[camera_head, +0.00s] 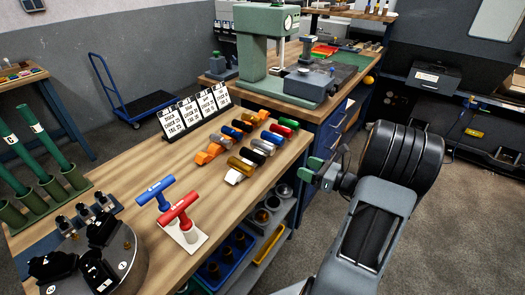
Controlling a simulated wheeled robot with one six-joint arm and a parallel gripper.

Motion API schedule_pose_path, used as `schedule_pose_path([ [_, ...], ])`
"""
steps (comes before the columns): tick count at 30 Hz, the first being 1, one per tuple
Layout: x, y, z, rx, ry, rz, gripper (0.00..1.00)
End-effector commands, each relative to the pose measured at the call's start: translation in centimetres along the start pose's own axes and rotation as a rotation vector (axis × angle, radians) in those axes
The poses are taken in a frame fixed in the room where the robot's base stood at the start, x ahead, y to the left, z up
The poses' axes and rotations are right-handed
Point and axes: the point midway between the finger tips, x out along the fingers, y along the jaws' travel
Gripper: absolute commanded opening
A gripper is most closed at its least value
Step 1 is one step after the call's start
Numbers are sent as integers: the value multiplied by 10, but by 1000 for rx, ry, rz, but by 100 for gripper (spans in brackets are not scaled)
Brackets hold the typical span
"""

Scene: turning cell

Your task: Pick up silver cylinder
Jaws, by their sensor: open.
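Several short coloured cylinders lie in two slanted rows near the right edge of the wooden bench (130,180). A green cylinder (288,123) and a red cylinder (280,130) lie at that row's far end. My gripper (318,172), with green fingertips, is open and empty. In the picture it is right of the rows, apart from the cylinders, beyond the bench's right edge.
A row of printed cards (195,112) stands behind the cylinders. Blue and red T-handled tools (178,211) stand at the front. A green press (268,55) stands on the blue cabinet behind. Shelves with bins (225,270) are under the bench edge.

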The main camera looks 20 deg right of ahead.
Motion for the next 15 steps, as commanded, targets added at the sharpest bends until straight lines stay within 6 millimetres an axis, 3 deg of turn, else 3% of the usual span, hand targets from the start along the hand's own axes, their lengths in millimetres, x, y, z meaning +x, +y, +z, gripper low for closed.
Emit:
schedule_pose_path([
  [9, 50, -8, 0, 24, -26, -25, 67],
  [15, 72, -9, 0, 23, -25, -27, 67],
])
